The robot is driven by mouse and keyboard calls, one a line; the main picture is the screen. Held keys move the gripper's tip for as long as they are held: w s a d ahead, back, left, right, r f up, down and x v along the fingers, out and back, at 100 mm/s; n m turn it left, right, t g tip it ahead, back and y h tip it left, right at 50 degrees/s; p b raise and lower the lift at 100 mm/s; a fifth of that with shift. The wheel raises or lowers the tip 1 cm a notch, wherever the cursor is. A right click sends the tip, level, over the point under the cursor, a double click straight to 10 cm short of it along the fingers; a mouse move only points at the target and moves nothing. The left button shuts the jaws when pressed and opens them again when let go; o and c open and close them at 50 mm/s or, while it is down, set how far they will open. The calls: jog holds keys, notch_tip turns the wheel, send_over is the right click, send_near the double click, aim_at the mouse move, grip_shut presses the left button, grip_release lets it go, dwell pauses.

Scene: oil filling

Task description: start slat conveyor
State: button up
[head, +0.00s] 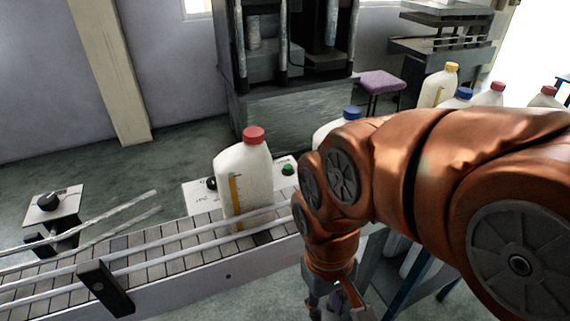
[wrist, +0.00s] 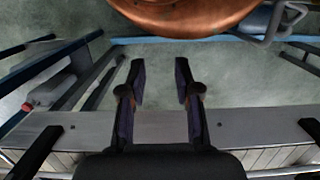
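The slat conveyor (head: 150,251) runs from the lower left to the middle of the head view, with metal guide rails along it. A white bottle with a red cap (head: 243,180) stands upright on its slats. Behind the bottle is a white control panel with a green button (head: 288,169) and a dark knob (head: 211,183), partly hidden by the bottle. My gripper (wrist: 160,75) is open and empty in the wrist view, reaching across the conveyor's grey side (wrist: 240,124) over the floor. In the head view it is small and partly cut off at the bottom.
A second small panel with a black knob (head: 48,201) stands at the left. Several capped bottles, one with a yellow cap (head: 439,86), stand at the right behind my arm. A dark machine (head: 295,115) and a purple stool (head: 381,82) are at the back.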

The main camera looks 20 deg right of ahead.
grip_shut()
dwell(1.2)
